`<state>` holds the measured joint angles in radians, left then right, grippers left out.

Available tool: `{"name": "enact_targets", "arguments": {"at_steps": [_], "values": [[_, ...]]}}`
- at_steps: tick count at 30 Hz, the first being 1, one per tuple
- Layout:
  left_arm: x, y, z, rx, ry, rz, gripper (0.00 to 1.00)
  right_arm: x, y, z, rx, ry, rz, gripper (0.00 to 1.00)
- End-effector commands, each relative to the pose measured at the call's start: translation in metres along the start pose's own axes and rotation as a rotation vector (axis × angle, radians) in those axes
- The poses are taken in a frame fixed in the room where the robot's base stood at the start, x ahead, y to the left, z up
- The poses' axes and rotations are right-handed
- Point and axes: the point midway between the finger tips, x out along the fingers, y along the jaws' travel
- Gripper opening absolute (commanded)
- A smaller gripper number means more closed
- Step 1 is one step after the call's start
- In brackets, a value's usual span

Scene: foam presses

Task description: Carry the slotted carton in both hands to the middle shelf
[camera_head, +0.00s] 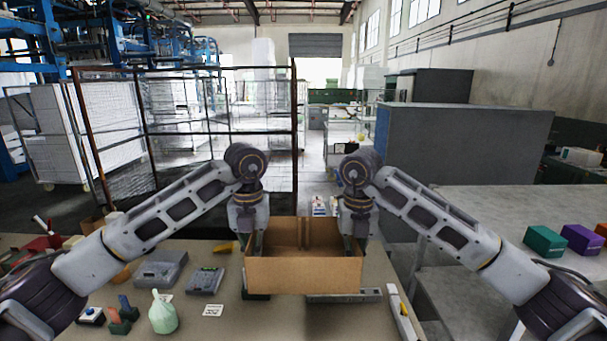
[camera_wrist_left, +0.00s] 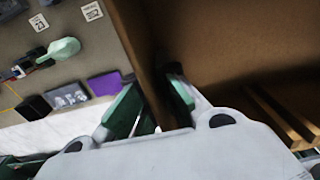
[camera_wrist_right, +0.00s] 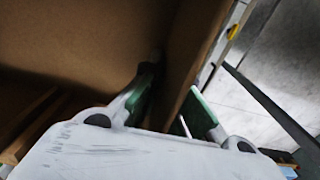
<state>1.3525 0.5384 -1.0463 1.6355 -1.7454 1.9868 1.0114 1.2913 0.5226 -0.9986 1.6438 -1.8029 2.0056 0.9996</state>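The open brown slotted carton (camera_head: 303,275) is level between my two grippers, over the near middle of the workbench; it appears raised above the surface. A divider shows inside it. My left gripper (camera_head: 247,248) is at its left wall; in the left wrist view one finger is inside and one outside this wall (camera_wrist_left: 138,50). My right gripper (camera_head: 361,248) straddles the right wall (camera_wrist_right: 180,80) the same way, as the right wrist view shows. Both appear shut on the walls, though the outer fingertips are partly hidden. The middle shelf cannot be made out.
The workbench (camera_head: 255,325) holds a green bottle (camera_head: 163,312), grey devices (camera_head: 160,268) and small parts at left. A grey table (camera_head: 500,210) at right carries teal (camera_head: 545,241) and purple (camera_head: 582,239) boxes. A wire-mesh rack (camera_head: 220,130) stands behind the bench.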

Motion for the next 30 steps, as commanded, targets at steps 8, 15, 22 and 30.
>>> {"name": "enact_targets", "arguments": {"at_steps": [8,15,22,30], "values": [[-0.004,0.001,0.006,-0.001,0.0,0.001,0.0,-0.004,-0.001,0.005,0.001,0.0,-0.001,0.0],[-0.004,0.001,0.006,-0.001,0.0,0.001,0.0,-0.004,-0.001,0.006,0.001,0.0,-0.001,0.0],[-0.005,0.001,0.006,-0.001,0.0,0.001,0.0,-0.004,-0.001,0.006,0.001,0.0,-0.001,0.0],[-0.01,0.0,0.013,-0.002,0.0,0.001,0.0,-0.01,-0.001,0.013,0.002,-0.001,-0.001,0.0]]}}
